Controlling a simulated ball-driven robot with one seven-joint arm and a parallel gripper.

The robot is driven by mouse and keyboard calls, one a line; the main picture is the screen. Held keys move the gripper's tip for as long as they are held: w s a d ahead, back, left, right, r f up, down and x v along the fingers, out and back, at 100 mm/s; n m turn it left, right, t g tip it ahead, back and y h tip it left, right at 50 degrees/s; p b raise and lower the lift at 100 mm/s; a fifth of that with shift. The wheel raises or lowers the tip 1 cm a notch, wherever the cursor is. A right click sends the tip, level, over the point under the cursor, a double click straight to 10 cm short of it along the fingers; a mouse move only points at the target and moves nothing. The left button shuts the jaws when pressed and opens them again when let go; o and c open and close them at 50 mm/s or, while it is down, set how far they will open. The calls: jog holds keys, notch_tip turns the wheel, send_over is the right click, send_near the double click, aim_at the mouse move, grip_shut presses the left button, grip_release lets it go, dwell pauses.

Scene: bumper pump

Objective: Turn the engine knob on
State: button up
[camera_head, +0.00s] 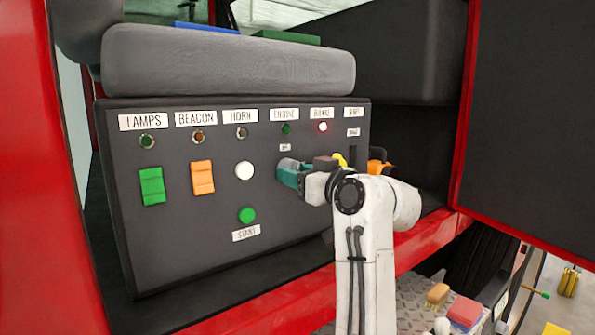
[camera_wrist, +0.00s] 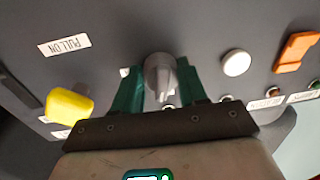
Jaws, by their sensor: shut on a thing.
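The control panel (camera_head: 200,255) has an ENGINE label (camera_head: 284,114) with a dark green lamp (camera_head: 286,129) below it. The engine knob (camera_wrist: 159,66) is a grey rotary knob, seen in the wrist view between my teal fingers; in the head view my gripper hides it. My gripper (camera_head: 287,172) is at the panel below the ENGINE label, shut on the knob, with one finger on each side of it. In the wrist view the knob's raised grip points toward my palm.
Left of the gripper are the white horn button (camera_head: 245,171), green START button (camera_head: 247,215), orange beacon switch (camera_head: 202,178) and green lamps switch (camera_head: 152,186). Close on the right is a yellow brake knob (camera_head: 341,160), also in the wrist view (camera_wrist: 70,105).

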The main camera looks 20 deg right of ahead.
jog(key=m+p, duration=0.1)
jog(key=m, duration=0.2)
jog(key=shift+a+r+m+p, duration=0.1)
jog(key=shift+m+p, duration=0.2)
jog(key=shift+m, duration=0.1)
jog(key=m+p, duration=0.2)
jog(key=m, duration=0.1)
jog(key=shift+m, duration=0.4)
jog(key=m+p, duration=0.1)
jog(key=m, duration=0.1)
jog(key=m+p, duration=0.1)
jog(key=shift+s+a+r+m+t+h, duration=0.1)
jog(key=shift+a+m+t+h, duration=0.05)
jog(key=shift+m+t+h, duration=0.2)
jog(key=shift+m+p, duration=1.25)
jog(key=shift+m, duration=1)
jog(key=o, duration=1.1)
jog(key=shift+c, duration=0.2)
jog(key=shift+s, duration=0.1)
jog(key=b+v, duration=0.3)
jog(key=v, duration=0.7)
jog(key=shift+s, duration=0.3)
